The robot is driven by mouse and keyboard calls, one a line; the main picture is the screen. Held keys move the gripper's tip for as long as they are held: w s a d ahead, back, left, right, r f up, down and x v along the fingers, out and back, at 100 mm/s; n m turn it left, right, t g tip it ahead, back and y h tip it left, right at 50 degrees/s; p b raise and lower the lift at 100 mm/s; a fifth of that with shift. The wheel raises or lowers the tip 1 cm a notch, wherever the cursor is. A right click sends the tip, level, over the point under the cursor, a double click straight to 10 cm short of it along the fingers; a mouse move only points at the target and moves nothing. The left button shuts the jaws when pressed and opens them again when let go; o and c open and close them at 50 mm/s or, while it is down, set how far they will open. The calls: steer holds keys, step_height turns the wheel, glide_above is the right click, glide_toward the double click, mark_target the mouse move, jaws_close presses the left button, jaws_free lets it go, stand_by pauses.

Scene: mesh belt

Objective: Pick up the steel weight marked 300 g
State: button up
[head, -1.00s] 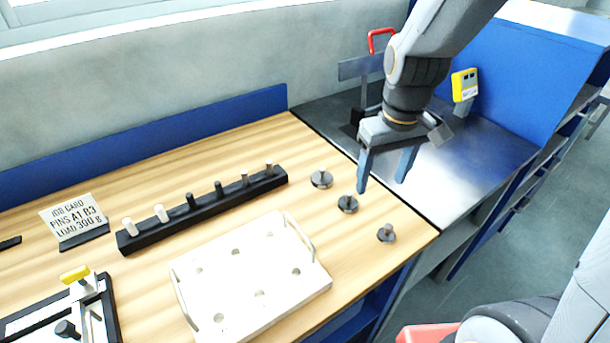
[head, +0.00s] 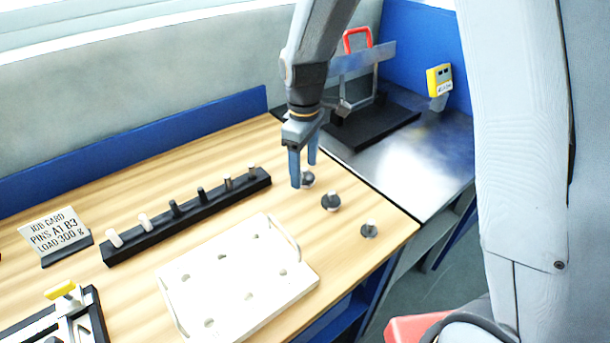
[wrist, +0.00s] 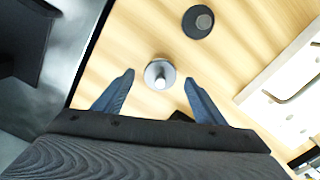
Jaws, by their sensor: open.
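Three small steel weights with upright knobs stand in a row on the wooden bench: a far one (head: 308,179), a middle one (head: 331,201) and a near one (head: 369,231). No gram marks are readable on them. My gripper (head: 303,175) is open and points down at the far weight, partly covering it in the head view. In the wrist view, one weight (wrist: 160,75) lies centred between the open fingertips (wrist: 159,78), with nothing gripped. A second, darker weight (wrist: 198,22) shows beyond it.
A white tray (head: 185,308) with holes and a black rack (head: 190,215) of several pins lie left of the weights. A job card (head: 55,232) reads "PINS A1 B3, LOAD 300 g".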

steer(key=shift+f, duration=0.75)
steer(key=c, duration=1.4)
steer(key=shift+o, duration=0.2)
steer(key=shift+r, duration=0.15)
